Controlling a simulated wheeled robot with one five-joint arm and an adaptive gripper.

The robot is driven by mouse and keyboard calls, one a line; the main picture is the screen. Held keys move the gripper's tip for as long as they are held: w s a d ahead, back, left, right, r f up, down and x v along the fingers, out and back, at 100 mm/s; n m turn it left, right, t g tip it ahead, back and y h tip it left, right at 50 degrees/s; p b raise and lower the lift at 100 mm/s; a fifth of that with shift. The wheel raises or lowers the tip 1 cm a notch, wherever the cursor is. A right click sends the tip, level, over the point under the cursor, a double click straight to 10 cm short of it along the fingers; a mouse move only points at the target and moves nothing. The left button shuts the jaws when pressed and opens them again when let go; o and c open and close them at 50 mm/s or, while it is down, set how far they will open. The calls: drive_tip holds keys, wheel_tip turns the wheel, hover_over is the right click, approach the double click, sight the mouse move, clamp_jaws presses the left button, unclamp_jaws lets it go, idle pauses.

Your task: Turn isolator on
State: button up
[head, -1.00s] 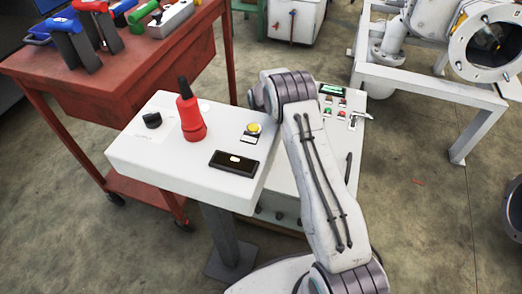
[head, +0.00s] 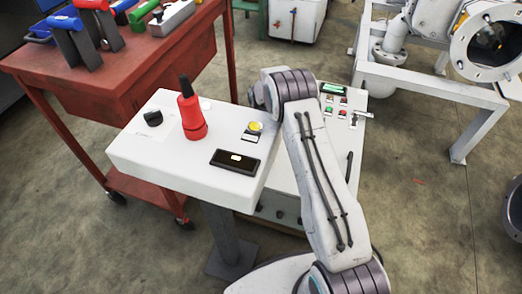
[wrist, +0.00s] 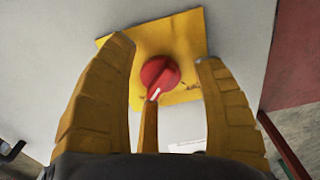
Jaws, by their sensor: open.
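The isolator is a round red knob (wrist: 160,74) on a square yellow plate (wrist: 183,35), fixed to a pale panel in the wrist view. A white mark on the knob points down and slightly left. My gripper (wrist: 164,54) has yellow fingers, open around the knob. One finger is left of it and one right, both with gaps. A third finger (wrist: 149,128) stands below, its tip overlapping the knob's lower edge; I cannot tell if it touches. In the head view my arm hides the gripper and the isolator.
A white control stand (head: 190,170) carries a red handheld device (head: 192,118), a yellow button (head: 255,127) and a black display (head: 235,160). Left is a red tool table (head: 130,70). A grey metal frame (head: 430,90) stands right. Floor on the right is partly clear.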

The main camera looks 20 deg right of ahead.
wheel_tip(320, 180, up, 12)
drive_tip(key=shift+f, duration=0.2)
idle(0.4)
drive_tip(key=shift+r, duration=0.1)
drive_tip(key=s+r+n+t+p, duration=0.1)
drive_tip(key=s+r+n+p, duration=0.1)
drive_tip(key=s+r+p, duration=0.8)
drive_tip(key=s+r+n+t+p, duration=0.1)
drive_tip(key=s+r+p, duration=0.25)
drive_tip(key=r, duration=1.15)
drive_tip(key=s+r+n+p, duration=0.2)
drive_tip(key=s+r+p, duration=0.5)
drive_tip(key=r, duration=0.6)
drive_tip(key=s+r+n+p, duration=0.1)
drive_tip(key=s+r+p, duration=0.2)
drive_tip(key=s, duration=0.4)
drive_tip(key=s+r+n+t+p, duration=0.1)
drive_tip(key=s+r+p, duration=0.2)
drive_tip(key=s, duration=0.3)
drive_tip(key=shift+s+r+p, duration=0.3)
drive_tip(key=shift+s+p, duration=0.05)
drive_tip(key=shift+p, duration=0.15)
drive_tip(key=shift+d, duration=0.1)
drive_tip(key=shift+c, duration=0.3)
